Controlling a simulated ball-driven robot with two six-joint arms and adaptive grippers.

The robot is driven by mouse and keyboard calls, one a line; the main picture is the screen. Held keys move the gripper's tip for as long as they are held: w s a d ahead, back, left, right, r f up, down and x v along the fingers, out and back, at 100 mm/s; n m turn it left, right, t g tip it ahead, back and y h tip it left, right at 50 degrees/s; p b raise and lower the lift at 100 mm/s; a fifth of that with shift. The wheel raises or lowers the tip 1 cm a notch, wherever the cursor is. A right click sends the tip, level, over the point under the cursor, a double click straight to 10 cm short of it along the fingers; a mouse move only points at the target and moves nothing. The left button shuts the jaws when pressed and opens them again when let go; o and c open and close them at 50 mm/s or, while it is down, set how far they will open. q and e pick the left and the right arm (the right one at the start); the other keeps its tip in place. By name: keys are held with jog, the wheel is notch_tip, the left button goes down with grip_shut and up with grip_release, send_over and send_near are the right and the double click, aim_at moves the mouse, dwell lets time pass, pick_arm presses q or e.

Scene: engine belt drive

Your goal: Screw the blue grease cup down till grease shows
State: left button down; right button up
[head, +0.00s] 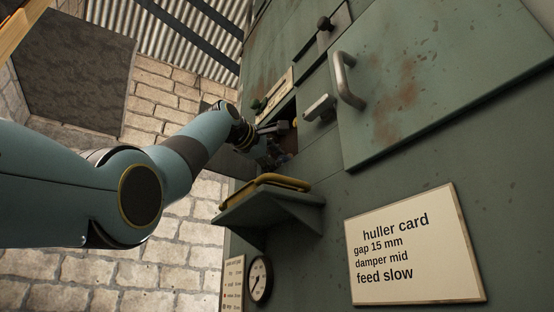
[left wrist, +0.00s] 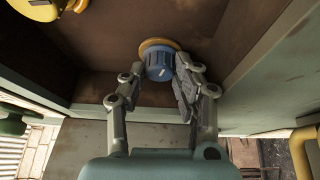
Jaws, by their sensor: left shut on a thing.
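The blue grease cup (left wrist: 160,63) shows in the left wrist view, a ribbed knob with a pale mark on its face. It sits against a tan round collar (left wrist: 153,47) on the brown back wall of a recess. I see no clear grease; whether the tan rim is only the collar I cannot tell. My left gripper (left wrist: 160,80) has a finger on each side of the cup and is shut on it. My right gripper is in neither view.
A shelf (head: 268,208) with a yellow bar (head: 277,181) juts out below the left gripper. A door handle (head: 347,82) and a lever (head: 319,107) stand out to the right of the opening. A yellow part (left wrist: 58,45) is left of the cup inside the recess.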

pick_arm(q)
jog(key=c, duration=1)
grip_release()
jog(key=shift+s, duration=0.1)
jog(key=v, duration=1.2)
